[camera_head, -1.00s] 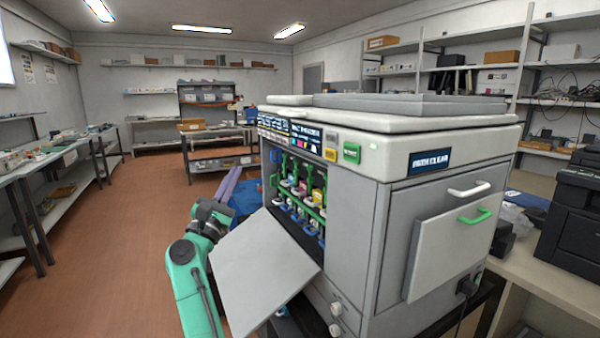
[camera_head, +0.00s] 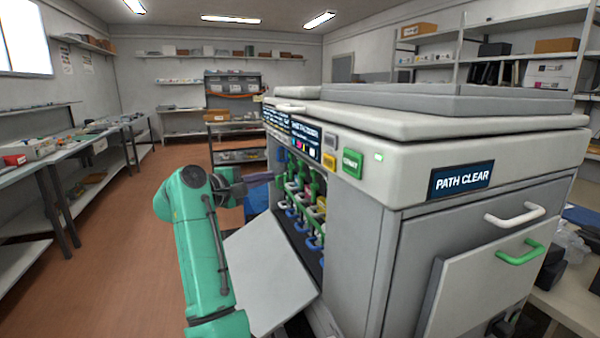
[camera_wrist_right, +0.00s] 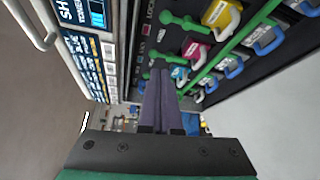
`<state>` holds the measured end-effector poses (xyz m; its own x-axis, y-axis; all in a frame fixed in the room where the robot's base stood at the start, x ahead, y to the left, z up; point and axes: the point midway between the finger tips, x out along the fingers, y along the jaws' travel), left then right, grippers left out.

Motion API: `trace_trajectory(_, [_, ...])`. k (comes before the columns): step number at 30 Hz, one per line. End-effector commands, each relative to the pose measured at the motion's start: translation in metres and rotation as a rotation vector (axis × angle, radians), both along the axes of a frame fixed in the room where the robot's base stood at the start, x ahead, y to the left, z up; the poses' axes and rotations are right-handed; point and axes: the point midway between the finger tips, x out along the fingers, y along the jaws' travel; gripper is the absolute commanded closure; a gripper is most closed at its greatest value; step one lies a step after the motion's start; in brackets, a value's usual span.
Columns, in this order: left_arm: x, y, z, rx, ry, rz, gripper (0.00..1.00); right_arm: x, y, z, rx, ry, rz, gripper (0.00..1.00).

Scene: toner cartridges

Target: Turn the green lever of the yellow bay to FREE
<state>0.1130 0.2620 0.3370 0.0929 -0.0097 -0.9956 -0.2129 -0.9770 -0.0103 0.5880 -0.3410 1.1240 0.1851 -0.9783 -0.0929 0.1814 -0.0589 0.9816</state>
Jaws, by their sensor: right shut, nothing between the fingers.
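The yellow cartridge (camera_wrist_right: 222,14) sits in its bay in the open printer front, at the top of the right wrist view. A green lever (camera_wrist_right: 185,22) lies beside it, its rounded end toward the label strip. In the head view the yellow cartridge (camera_head: 321,204) is small, at the near end of the row, with green levers (camera_head: 314,186) around it. My right gripper (camera_wrist_right: 158,72) is shut and empty, its purple fingers in front of the bays, apart from the yellow bay's lever. In the head view it (camera_head: 264,178) is at the opening's far side. My left gripper is out of view.
A magenta cartridge (camera_wrist_right: 196,52) and a cyan one (camera_wrist_right: 180,74) sit beyond the yellow, with blue handles and a green bar alongside. The lowered grey door (camera_head: 262,270) slopes below the opening. Open floor lies left.

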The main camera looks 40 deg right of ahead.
Motion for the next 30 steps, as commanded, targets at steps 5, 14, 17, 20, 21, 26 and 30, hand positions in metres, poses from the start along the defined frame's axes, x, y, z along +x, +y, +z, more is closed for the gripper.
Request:
trace_trajectory(5, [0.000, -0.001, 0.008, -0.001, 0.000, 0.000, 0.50, 0.003, -0.019, 0.001, -0.001, 0.003, -0.005, 1.00])
trace_trajectory(14, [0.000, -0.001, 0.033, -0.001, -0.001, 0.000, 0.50, 0.014, -0.083, -0.003, -0.003, 0.005, -0.005, 1.00])
trace_trajectory(17, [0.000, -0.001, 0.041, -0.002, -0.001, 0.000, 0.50, 0.016, -0.102, -0.005, -0.002, 0.003, -0.004, 1.00])
trace_trajectory(20, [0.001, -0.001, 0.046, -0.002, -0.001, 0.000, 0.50, 0.000, -0.096, -0.003, -0.001, -0.001, -0.002, 1.00])
trace_trajectory(21, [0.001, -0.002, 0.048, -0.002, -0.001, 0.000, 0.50, -0.005, -0.095, -0.002, -0.001, 0.001, -0.001, 1.00])
trace_trajectory(26, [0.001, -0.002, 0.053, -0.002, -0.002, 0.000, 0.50, -0.019, -0.093, -0.001, -0.002, 0.001, -0.002, 1.00])
trace_trajectory(30, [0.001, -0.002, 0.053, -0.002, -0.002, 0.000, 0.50, -0.021, -0.093, -0.002, -0.002, 0.002, -0.002, 1.00])
